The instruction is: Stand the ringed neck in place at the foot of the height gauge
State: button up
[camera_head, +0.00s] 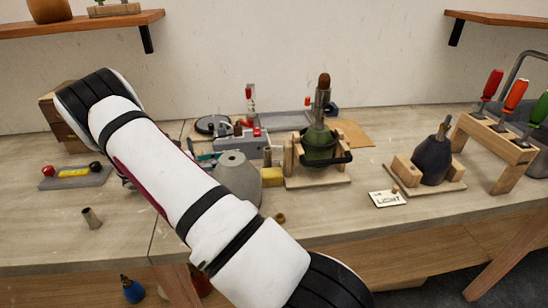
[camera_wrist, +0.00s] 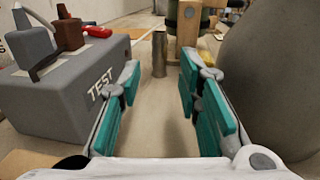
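My gripper (camera_wrist: 160,76) is open and empty, with teal pads, between the grey TEST box (camera_wrist: 72,85) and a large grey cone (camera_wrist: 275,70). A plain-looking metal tube (camera_wrist: 159,54) stands upright beyond the fingertips, apart from them; it also shows in the head view (camera_head: 267,156). Another short tube (camera_head: 92,218) sits tilted at the left of the table. I cannot make out rings on either, so which is the ringed neck is unclear. I cannot identify the height gauge for certain. In the head view my arm hides most of the gripper.
A yellow block (camera_head: 272,177) is beside the cone. A dark vase (camera_head: 432,160) in a wooden holder and a screwdriver rack (camera_head: 497,138) stand at right. The front left table is mostly clear.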

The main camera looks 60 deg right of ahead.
aim_at(268, 152)
jog(key=p+x, duration=0.3)
jog(key=x, duration=1)
jog(key=shift+s+d, duration=0.2)
jog(key=shift+c, duration=0.6)
grip_shut()
